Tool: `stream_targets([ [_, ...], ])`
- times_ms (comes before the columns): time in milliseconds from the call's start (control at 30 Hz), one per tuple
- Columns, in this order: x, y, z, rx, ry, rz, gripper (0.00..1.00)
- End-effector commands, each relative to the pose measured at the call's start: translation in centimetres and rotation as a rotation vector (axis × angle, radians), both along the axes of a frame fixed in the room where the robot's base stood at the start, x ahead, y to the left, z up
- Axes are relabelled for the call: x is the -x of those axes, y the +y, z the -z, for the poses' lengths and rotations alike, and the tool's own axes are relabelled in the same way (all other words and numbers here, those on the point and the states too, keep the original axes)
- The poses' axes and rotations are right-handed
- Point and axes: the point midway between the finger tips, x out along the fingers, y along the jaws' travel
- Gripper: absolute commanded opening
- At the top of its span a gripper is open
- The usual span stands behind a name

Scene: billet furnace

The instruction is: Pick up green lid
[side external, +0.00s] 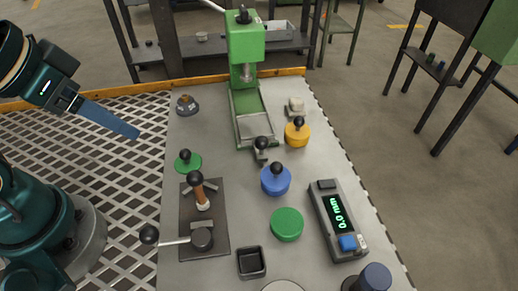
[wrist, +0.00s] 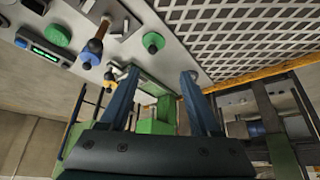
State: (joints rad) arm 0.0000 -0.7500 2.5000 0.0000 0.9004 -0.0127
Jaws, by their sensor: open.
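A green lid (side external: 187,165) with a black ball knob lies at the left side of the grey table in the side view. In the wrist view the green lid (wrist: 153,42) shows small, beyond and just above the gap between my fingertips. My gripper (side external: 136,132) is raised over the white mesh, left of the table and apart from the lid. In the wrist view my gripper (wrist: 160,74) has its two blue fingers spread with nothing held between them. A second green disc (side external: 287,224), without a knob, lies at the front middle; it also shows in the wrist view (wrist: 57,35).
A dark fixture plate (side external: 187,245) with upright handle and ball-ended lever stands just in front of the lid. Blue (side external: 276,182) and yellow (side external: 297,136) knobbed lids lie to the right. A green press (side external: 246,50) stands at the back. A digital gauge (side external: 335,215) sits right.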

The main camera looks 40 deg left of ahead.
Motion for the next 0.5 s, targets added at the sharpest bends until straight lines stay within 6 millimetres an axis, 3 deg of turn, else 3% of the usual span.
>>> stream_targets([
  [167, -0.3, 0.2, -0.9, 0.054, -0.003, -0.124, 0.64],
  [500, -4.2, 0.2, -1.8, 0.131, 0.157, -0.417, 0.64],
])
